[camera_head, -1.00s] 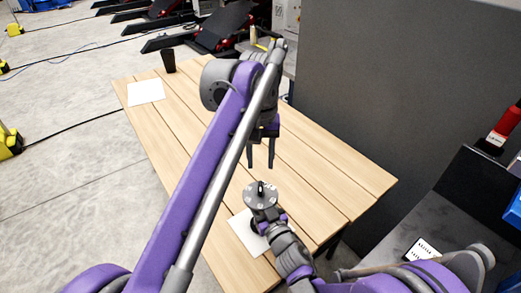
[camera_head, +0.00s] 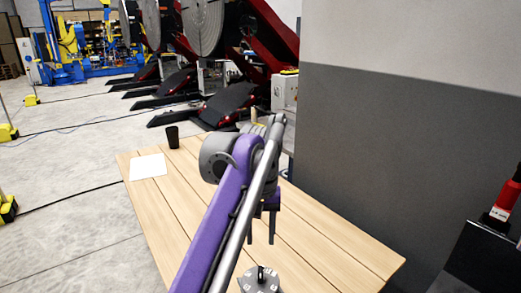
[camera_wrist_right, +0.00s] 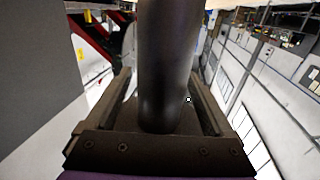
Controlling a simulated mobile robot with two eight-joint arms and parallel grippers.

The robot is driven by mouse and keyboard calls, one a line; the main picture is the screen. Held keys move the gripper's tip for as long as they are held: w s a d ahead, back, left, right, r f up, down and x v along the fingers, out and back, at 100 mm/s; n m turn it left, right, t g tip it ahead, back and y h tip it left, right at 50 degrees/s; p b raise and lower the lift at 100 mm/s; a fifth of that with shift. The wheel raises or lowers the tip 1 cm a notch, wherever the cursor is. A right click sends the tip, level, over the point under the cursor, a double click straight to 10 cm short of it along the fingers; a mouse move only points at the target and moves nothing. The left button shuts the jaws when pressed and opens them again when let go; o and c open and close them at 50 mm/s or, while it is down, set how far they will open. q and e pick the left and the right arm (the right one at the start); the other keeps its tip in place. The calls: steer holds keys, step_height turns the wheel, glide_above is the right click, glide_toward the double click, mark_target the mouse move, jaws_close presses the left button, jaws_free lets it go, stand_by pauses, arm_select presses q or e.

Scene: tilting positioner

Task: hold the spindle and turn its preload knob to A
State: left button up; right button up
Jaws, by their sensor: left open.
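The spindle's round grey top (camera_head: 258,281) shows at the bottom edge of the head view, partly cut off. A small dark knob (camera_head: 261,271) stands up from its middle; pale marks lie around it, too small to read. My left gripper (camera_head: 261,238) is open and empty, its fingers pointing down, above the knob and apart from it. In the right wrist view, the spindle's dark round body (camera_wrist_right: 168,60) stands between the fingers of my right gripper (camera_wrist_right: 165,105), which looks shut on it. My right gripper is below the head view's edge.
The plank table (camera_head: 325,245) holds a white sheet (camera_head: 148,166) and a dark cup (camera_head: 172,137) at its far left. A grey wall panel (camera_head: 390,150) rises along the right. The table's middle looks clear.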

steer(key=v, duration=1.1)
arm_select(q)
steer(key=s+a+f+t+p, duration=0.2)
steer(key=s+a+f, duration=0.4)
steer(key=a, duration=0.4)
arm_select(e)
steer(key=d+r+m+g+h, duration=0.1)
steer(key=d+m+g+h, duration=0.2)
steer(key=d+m+h, duration=0.7)
arm_select(q)
steer(key=s+a+f+t+p, duration=0.1)
steer(key=s+a+f, duration=0.3)
steer(key=s+f, duration=0.3)
steer(key=s+a+f+t, duration=0.2)
steer(key=s+a+f, duration=0.1)
steer(key=s+f, duration=0.4)
steer(key=shift+s+a+f+p, duration=0.2)
steer(key=shift+s+a+p, duration=0.2)
steer(key=shift+s, duration=0.8)
arm_select(e)
steer(key=s+d+n+g+y, duration=0.1)
steer(key=s+d+n+g, duration=0.1)
steer(key=s+g, duration=0.2)
steer(key=s+d+n+g+y, duration=0.1)
steer(key=s+d+n+g, duration=0.1)
steer(key=s, duration=0.9)
steer(key=shift+f+n+g, duration=0.45)
steer(key=shift+n+g, duration=0.05)
steer(key=shift+g, duration=0.5)
